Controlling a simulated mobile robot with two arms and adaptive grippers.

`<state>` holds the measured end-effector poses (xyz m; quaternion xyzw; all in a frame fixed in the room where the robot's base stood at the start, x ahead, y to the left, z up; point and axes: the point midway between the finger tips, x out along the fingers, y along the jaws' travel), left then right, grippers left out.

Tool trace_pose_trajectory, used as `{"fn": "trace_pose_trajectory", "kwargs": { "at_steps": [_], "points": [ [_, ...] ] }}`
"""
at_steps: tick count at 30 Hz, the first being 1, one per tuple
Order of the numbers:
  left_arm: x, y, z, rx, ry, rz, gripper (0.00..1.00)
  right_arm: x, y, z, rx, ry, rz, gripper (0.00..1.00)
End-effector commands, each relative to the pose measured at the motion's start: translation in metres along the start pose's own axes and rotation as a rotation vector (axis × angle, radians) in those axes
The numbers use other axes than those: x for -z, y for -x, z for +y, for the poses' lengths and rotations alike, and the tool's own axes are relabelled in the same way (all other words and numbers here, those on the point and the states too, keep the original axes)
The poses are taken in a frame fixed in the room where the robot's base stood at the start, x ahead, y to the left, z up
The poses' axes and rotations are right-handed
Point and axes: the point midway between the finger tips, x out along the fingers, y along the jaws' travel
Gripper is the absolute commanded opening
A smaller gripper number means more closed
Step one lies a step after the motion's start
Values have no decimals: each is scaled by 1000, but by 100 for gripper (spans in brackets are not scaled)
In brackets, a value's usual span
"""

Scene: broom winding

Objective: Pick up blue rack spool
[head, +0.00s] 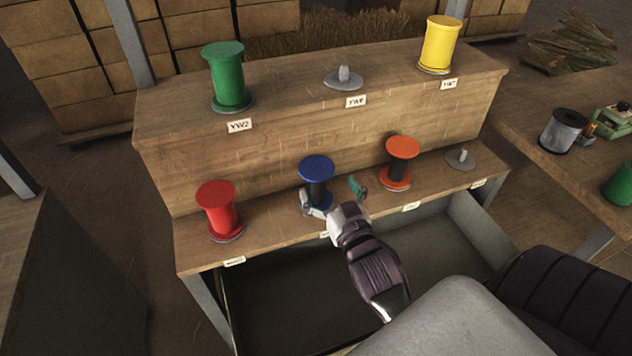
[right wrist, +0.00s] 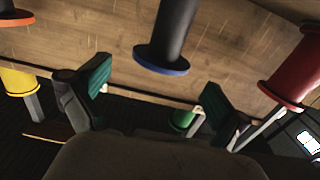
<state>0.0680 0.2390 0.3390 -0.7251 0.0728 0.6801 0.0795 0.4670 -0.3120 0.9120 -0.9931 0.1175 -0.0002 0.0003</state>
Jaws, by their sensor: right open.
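The blue spool (head: 317,172), with a blue top flange and dark core, stands upright on the lower step of the wooden rack (head: 300,125), between the red and orange spools. My right gripper (head: 332,194) is open in front of it, one finger to its left and the other to its right. In the right wrist view the blue spool (right wrist: 168,40) shows between and beyond the two green-padded fingers of the gripper (right wrist: 157,90), with no contact visible. Its lower end is partly hidden in the head view. My left gripper is not in view.
A red spool (head: 217,209) stands left and an orange spool (head: 401,162) stands close on the right of my gripper. An empty peg (head: 461,158) is at the far right. Green (head: 226,76) and yellow (head: 440,45) spools stand on the upper step. A side table (head: 575,172) is at right.

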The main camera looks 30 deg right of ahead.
Motion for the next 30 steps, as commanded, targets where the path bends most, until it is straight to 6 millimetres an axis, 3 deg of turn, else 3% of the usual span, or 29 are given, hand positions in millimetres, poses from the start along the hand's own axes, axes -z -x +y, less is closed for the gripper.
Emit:
{"fn": "trace_pose_trajectory", "kwargs": {
  "at_steps": [8,15,25,30],
  "points": [
    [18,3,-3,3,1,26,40,0,-23,0,0,1,0,100],
    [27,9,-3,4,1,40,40,-4,-58,-2,0,2,1,100],
    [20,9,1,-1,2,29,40,-5,-66,-2,-1,1,-1,100],
    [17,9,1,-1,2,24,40,-5,-66,-2,-1,0,-1,73]
  ]
}}
